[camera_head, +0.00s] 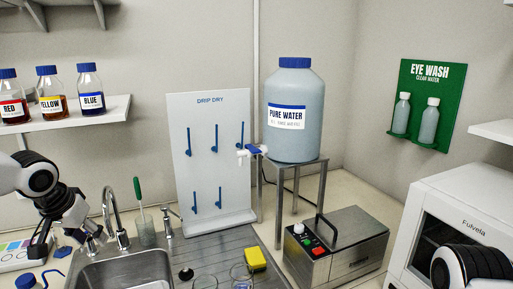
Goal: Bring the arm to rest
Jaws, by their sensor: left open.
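My left arm comes in from the left edge, white with black joints. My left gripper (92,240) points down and to the right beside the left rim of the sink (72,273). It is open, and nothing shows between its fingers. A black, rounded part at the lower right, in front of the white oven-like machine, seems to be part of my right arm. My right gripper's fingers are not in view.
A tap (117,220) stands close right of the left gripper, with a brush in a beaker (146,235) behind. A drying board (208,150), a pure water tank (295,140) on a stand and a steel device (335,258) stand further right. Bottles line the shelf (115,112) above.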

